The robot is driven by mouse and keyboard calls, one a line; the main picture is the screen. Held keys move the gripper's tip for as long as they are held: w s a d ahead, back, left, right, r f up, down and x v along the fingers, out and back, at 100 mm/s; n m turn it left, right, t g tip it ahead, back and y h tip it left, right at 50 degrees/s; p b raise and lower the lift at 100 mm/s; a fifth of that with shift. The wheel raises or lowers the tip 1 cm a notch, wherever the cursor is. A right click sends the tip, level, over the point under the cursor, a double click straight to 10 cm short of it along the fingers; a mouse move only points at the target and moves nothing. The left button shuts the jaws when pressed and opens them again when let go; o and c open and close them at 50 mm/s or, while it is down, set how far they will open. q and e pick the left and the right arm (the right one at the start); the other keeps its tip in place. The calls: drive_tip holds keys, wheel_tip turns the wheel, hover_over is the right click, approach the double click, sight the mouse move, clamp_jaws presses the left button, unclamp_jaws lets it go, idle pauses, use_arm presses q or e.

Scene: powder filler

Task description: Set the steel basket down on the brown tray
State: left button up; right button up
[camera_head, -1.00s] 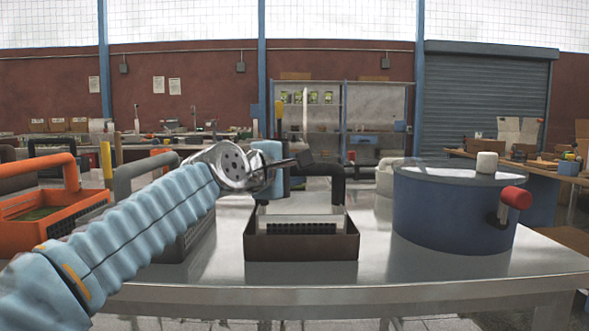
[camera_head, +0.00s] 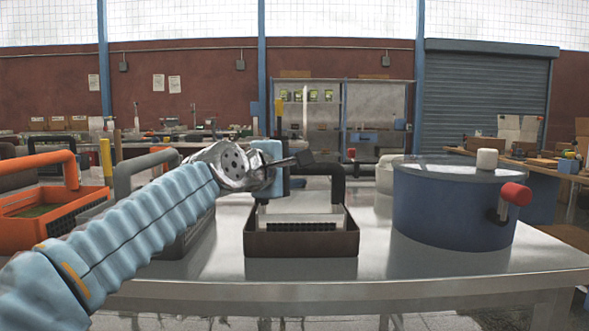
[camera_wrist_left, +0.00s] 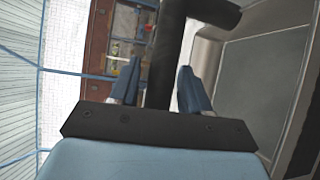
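A brown tray (camera_head: 300,244) with low walls stands on the metal table in the middle. Pale metal and dark mesh (camera_head: 300,226) show inside its walls, likely the steel basket, under an arched black handle (camera_head: 338,180). My left gripper (camera_head: 302,160) is at the top of this handle. My right gripper is not in view.
A large blue drum (camera_head: 445,212) with a red knob (camera_head: 516,194) stands to the right. A grey mesh basket (camera_head: 192,236) is partly hidden behind my left arm. An orange tray (camera_head: 40,222) is at far left. Bare tabletop (camera_head: 377,262) shows between brown tray and drum.

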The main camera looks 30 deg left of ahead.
use_arm(q)
drive_tip(key=shift+o, duration=1.2)
drive_tip(key=shift+f, duration=0.1)
drive_tip(key=s+r+b, duration=0.1)
drive_tip(key=s+b, duration=0.1)
drive_tip(key=s, duration=1.1)
drive_tip(key=shift+s+r, duration=0.35)
drive_tip(key=shift+r, duration=0.05)
